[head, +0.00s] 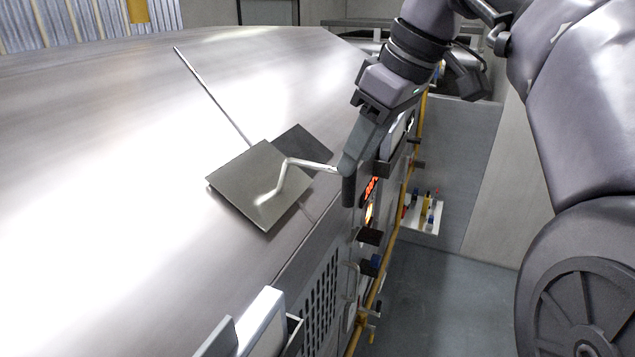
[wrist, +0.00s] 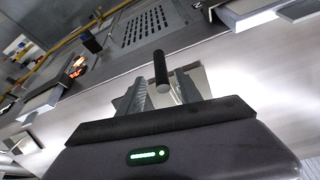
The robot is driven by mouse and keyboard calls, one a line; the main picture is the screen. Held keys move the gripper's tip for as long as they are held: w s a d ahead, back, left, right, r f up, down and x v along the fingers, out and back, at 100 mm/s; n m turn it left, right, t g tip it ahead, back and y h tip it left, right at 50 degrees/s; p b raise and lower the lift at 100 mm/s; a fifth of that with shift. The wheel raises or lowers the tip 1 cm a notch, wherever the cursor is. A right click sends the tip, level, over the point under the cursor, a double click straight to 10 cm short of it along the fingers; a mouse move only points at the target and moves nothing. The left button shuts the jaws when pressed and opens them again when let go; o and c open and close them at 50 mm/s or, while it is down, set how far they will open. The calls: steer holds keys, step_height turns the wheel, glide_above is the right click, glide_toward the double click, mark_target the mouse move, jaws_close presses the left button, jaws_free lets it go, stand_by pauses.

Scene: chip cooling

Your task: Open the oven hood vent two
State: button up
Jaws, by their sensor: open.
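The vent's square metal flap (head: 258,185) lies on the oven's sloping hood, tilted, with a dark square patch (head: 306,146) showing behind its far right edge. I cannot tell whether that patch is an opening or a shadow. A bent rod handle (head: 290,165) runs from the flap to a dark cylindrical grip (head: 348,190). My gripper (head: 357,152) is open, just above this grip. In the wrist view, the grip (wrist: 161,70) appears between the fingers of my gripper (wrist: 160,92). Whether they touch it is unclear. The flap is mostly hidden behind my gripper there.
The broad metal hood (head: 110,150) fills the left. A yellow pipe (head: 407,190) runs along the oven's side, near glowing slots (head: 369,200). A white box-like part (head: 262,318) juts out nearer me. Grey floor (head: 440,290) lies clear to the right.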

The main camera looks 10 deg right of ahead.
mark_target(343, 184)
steer(key=b+x, duration=0.1)
steer(key=x, duration=0.5)
steer(key=shift+s+a+f, duration=0.1)
steer(key=shift+s+a, duration=0.05)
steer(key=shift+a, duration=0.05)
steer(key=shift+w+f, duration=0.3)
steer(key=shift+f, duration=0.05)
steer(key=shift+s, duration=0.1)
jaws_close()
stand_by(0.7)
